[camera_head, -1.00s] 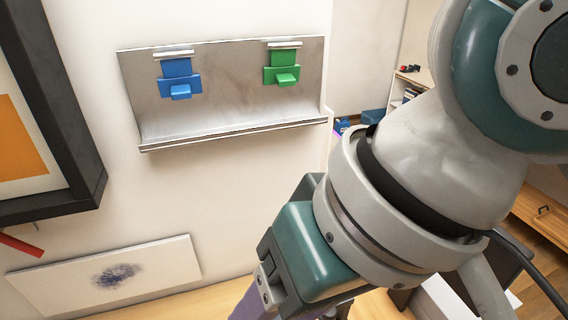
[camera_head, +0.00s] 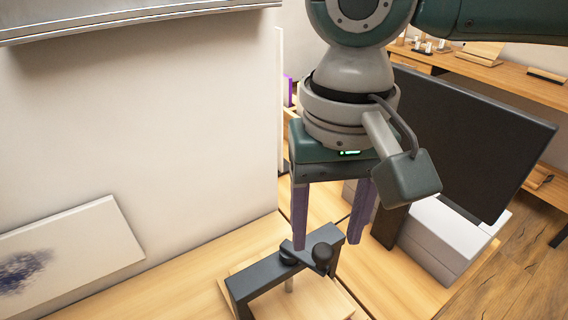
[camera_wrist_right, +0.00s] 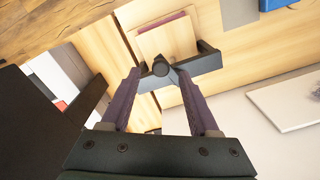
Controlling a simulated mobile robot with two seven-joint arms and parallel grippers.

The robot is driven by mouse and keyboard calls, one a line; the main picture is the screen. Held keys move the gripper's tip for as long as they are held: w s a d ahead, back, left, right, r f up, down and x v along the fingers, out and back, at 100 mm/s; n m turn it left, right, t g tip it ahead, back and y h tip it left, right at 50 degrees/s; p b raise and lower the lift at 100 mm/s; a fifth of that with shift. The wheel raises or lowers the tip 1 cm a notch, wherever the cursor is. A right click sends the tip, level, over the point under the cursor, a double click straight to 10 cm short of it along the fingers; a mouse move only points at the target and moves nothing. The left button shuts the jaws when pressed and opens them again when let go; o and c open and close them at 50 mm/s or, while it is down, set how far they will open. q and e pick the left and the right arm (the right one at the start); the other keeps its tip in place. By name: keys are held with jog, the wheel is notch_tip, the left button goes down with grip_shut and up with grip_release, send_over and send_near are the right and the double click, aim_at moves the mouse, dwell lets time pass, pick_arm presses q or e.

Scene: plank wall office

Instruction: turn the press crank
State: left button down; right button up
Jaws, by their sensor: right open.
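The press (camera_head: 248,283) is a dark frame over a light wooden base (camera_head: 315,296), standing on the wooden desk. Its crank (camera_head: 308,252) is a short dark arm with a round black knob on top of the frame. In the right wrist view the crank (camera_wrist_right: 163,70) lies ahead, between and beyond the fingertips. My right gripper (camera_head: 330,240) is open, with two purple fingers pointing down above and behind the crank. I see nothing between the fingers, and I cannot tell whether either touches the crank. My left gripper is out of view.
A dark monitor-like panel (camera_head: 462,140) and a white box (camera_head: 440,240) stand right of the gripper. A white board with a blue smudge (camera_head: 75,250) leans on the wall at left. Bare desk (camera_head: 160,295) lies left of the press.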

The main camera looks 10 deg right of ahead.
jog(key=shift+f, duration=1.4)
grip_shut()
